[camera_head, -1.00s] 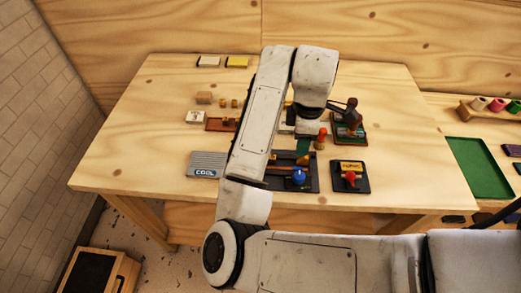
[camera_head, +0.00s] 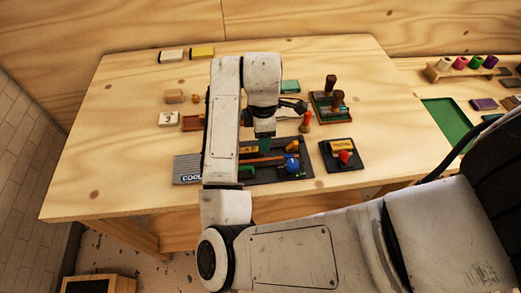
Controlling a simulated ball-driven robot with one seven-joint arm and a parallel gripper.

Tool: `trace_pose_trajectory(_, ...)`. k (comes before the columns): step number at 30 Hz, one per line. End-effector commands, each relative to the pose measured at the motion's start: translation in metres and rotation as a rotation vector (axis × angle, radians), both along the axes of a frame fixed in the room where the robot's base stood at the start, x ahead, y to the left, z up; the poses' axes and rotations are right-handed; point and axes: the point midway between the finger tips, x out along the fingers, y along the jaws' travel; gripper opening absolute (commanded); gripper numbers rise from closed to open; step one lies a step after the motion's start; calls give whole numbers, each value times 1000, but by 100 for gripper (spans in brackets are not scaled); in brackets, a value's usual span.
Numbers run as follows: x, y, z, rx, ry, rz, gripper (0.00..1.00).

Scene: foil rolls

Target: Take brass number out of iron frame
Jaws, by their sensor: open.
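The dark iron frame (camera_head: 306,173) lies flat near the front middle of the table. Yellow brass-coloured pieces (camera_head: 249,150) lie in its back part, and a blue knob (camera_head: 292,165) and a green piece (camera_head: 246,171) are in its front part. I cannot read which piece is the brass number. My gripper (camera_head: 264,146) points down over the back part of the frame, open, with nothing visibly held. My arm hides the frame's left part, and the gap between fingertips and brass pieces is unclear.
A dark holder with a red knob (camera_head: 344,157) stands right of the frame. A red-handled stamp (camera_head: 305,121) and a rack of brown-handled stamps (camera_head: 330,84) stand behind. A grey COOL plate (camera_head: 187,167) lies left.

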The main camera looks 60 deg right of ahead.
Motion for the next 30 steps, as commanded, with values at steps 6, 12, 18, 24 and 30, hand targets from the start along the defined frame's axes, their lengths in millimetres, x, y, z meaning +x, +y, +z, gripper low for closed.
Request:
trace_pose_trajectory(6,-1,0,-30,4,0,2,51)
trace_pose_trajectory(12,-1,-1,-41,1,-1,1,51)
trace_pose_trajectory(18,-1,-1,-41,1,-1,0,48)
trace_pose_trajectory(24,-1,-1,-41,1,-1,0,29)
trace_pose_trajectory(30,-1,-1,-41,1,-1,0,10)
